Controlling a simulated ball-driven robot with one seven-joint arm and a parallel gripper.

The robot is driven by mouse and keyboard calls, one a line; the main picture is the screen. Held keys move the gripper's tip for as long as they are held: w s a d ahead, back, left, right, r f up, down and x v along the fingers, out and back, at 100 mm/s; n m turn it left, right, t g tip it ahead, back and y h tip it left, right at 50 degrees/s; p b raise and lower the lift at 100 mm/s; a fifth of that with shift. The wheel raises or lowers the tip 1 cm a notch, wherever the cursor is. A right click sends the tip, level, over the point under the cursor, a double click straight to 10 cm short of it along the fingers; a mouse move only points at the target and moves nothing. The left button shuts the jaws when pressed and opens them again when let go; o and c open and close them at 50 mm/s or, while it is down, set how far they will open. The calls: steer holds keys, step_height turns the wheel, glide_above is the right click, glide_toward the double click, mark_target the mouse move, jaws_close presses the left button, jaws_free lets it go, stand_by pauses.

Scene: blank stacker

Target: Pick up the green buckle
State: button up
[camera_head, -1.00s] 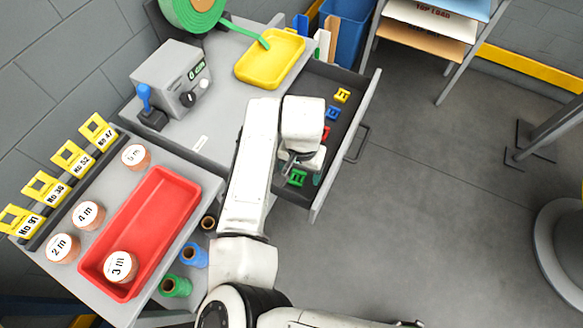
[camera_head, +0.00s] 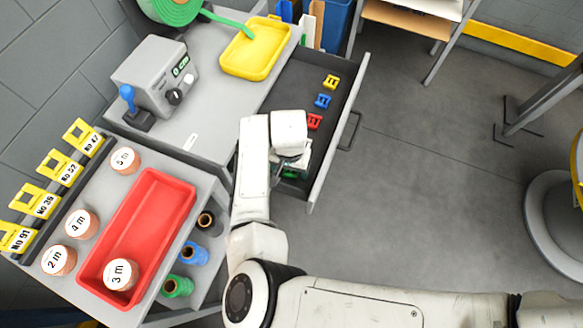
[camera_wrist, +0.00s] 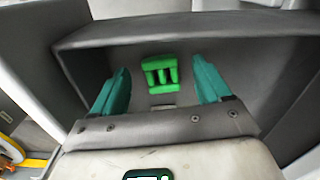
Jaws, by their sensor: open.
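The green buckle (camera_wrist: 161,74) lies on the floor of the open drawer, near its front end. In the wrist view it sits between and beyond the fingertips of my gripper (camera_wrist: 161,80), not touching either teal finger. My gripper is open and empty. In the head view my gripper (camera_head: 291,170) is over the near end of the drawer (camera_head: 338,130). It hides most of the green buckle there, with only a bit of green (camera_head: 290,174) showing.
Red (camera_head: 314,122), blue (camera_head: 322,101) and yellow (camera_head: 331,82) buckles lie in a row farther back in the drawer. The drawer's walls stand close around my gripper. A yellow tray (camera_head: 232,66) and a red tray (camera_head: 118,227) are on the worktops to the left.

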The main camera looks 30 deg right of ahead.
steer(key=shift+f, duration=0.8)
steer(key=shift+c, duration=0.2)
steer(key=c, duration=1.1)
